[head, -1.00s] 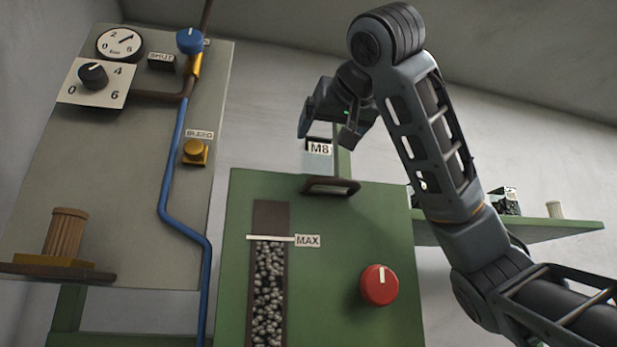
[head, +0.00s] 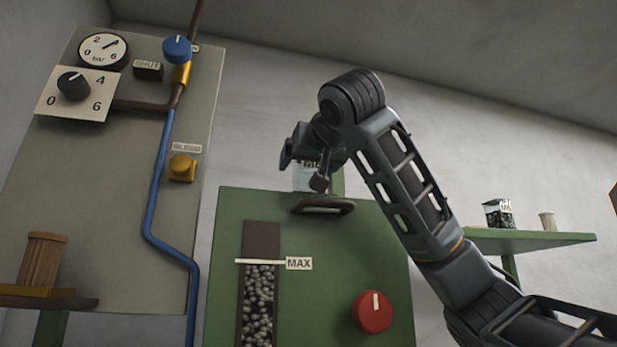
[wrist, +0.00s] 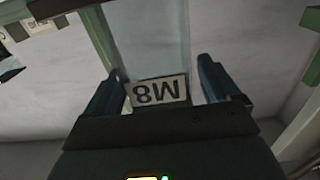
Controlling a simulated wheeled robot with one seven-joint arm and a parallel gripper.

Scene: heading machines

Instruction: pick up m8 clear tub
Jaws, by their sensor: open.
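The M8 clear tub (head: 304,181) is pale and see-through. In the head view it stands behind the top of the green machine, partly hidden by my gripper (head: 303,170). In the wrist view its M8 label (wrist: 157,92) appears upside down between the two blue fingers of my gripper (wrist: 160,72). The fingers are apart, one on each side of the label. I cannot tell whether they touch the tub.
The green machine (head: 330,245) has a dark handle (head: 322,205) just below the tub and a red knob (head: 373,312). A grey panel (head: 110,200) with a blue pipe stands left. A green shelf (head: 530,240) at right bears another tub (head: 498,213) with dark contents.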

